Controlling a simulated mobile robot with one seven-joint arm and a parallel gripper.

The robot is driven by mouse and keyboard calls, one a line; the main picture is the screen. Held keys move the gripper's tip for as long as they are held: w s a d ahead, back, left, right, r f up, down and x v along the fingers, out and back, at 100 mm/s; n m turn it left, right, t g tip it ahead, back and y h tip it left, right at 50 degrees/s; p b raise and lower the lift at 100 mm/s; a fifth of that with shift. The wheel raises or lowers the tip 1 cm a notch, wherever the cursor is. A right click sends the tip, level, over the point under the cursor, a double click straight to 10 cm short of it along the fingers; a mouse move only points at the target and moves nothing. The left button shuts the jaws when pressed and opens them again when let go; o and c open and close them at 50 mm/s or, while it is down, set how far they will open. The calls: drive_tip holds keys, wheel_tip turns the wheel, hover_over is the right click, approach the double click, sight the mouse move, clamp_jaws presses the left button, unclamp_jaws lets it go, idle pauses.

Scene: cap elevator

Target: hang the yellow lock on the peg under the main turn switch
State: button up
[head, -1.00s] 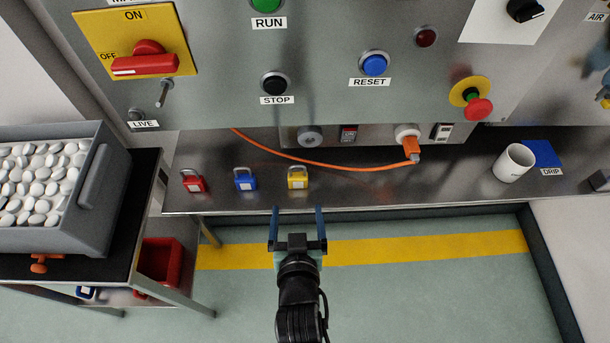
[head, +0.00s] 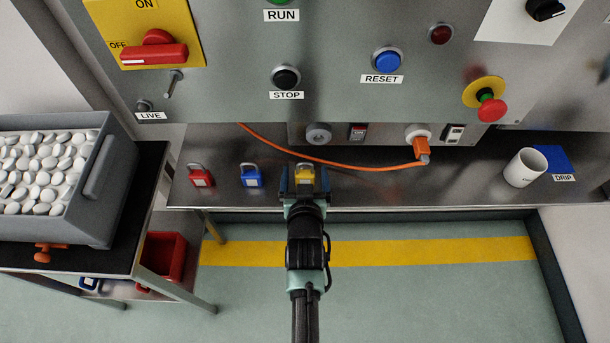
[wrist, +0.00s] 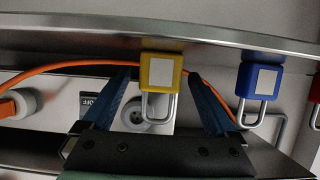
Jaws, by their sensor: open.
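The yellow lock (head: 305,175) with a silver shackle lies on the steel shelf, and my gripper (head: 304,181) is at it. In the wrist view the yellow lock (wrist: 161,72) sits between the two blue fingers of my gripper (wrist: 163,78), with a gap on each side. The fingers are open and hold nothing. The main turn switch (head: 155,50) is a red handle on a yellow plate at the upper left, pointing to OFF. The metal peg (head: 174,83) sticks out below it and is bare.
A blue lock (head: 250,176) and a red lock (head: 201,176) stand left of the yellow one. An orange cable (head: 340,164) loops behind the locks. A white mug (head: 525,167) is at the right. A grey bin of white caps (head: 93,190) stands at the left.

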sight(305, 175)
clamp_jaws()
idle(0.5)
drive_tip(key=shift+r, duration=0.15)
drive_tip(key=shift+r, duration=0.15)
wheel_tip(305, 175, up, 6)
drive_tip(key=shift+s+r+p, duration=0.1)
drive_tip(key=shift+r+p, duration=0.05)
drive_tip(key=shift+p, duration=0.4)
drive_tip(key=s, duration=1.9)
drive_tip(key=shift+s, duration=0.35)
